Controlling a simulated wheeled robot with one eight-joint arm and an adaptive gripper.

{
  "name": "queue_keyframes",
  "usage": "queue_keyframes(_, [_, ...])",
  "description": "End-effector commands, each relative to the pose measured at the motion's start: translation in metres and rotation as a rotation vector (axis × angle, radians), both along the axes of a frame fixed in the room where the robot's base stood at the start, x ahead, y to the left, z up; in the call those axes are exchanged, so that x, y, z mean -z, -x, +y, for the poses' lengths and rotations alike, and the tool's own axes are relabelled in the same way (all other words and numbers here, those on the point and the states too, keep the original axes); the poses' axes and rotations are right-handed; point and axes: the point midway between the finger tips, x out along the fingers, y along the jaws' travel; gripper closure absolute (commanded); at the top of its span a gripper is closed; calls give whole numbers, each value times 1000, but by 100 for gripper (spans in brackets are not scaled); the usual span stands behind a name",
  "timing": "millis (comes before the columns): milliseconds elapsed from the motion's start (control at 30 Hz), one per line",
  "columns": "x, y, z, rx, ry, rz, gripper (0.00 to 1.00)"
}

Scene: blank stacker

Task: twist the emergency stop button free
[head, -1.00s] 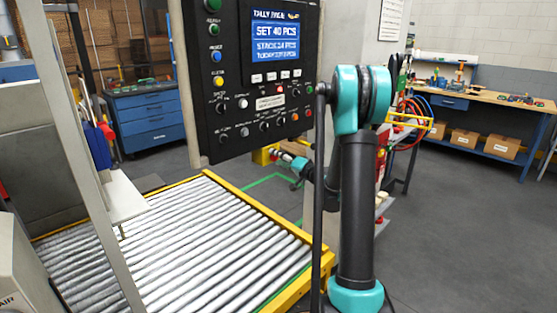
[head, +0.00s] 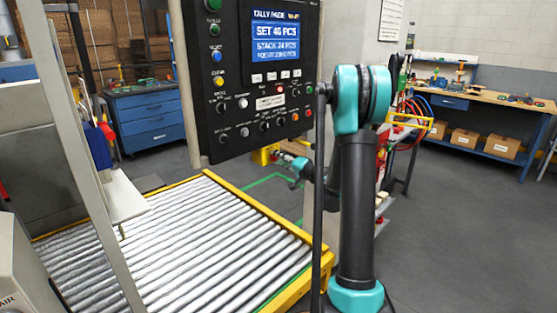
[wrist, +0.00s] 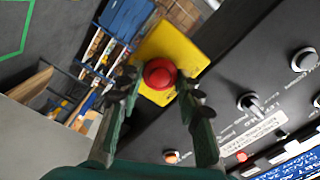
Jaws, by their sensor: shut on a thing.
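The emergency stop button (wrist: 160,73) is a red round knob on a yellow housing (wrist: 187,50), seen from above in the wrist view. The fingers of my gripper (wrist: 162,90) stand on either side of the knob and are shut on it. The exact contact points are hard to make out. In the head view, a yellow box (head: 262,155) shows at the lower edge of the control panel (head: 228,139), with my gripper (head: 283,158) beside it. The knob is too small there to tell clearly.
The black panel, with switches and a lit screen (head: 275,37), lies close beside my gripper. A roller conveyor (head: 170,245) with yellow rails lies below. A blue cabinet (head: 150,120) and a workbench (head: 480,95) stand farther back. The floor at right is clear.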

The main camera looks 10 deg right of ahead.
Motion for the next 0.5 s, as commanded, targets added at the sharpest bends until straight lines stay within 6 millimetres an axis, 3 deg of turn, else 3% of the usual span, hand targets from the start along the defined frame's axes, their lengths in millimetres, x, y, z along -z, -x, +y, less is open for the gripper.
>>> queue_keyframes(500, [1, 0, -1, 1, -261, 190, 94])
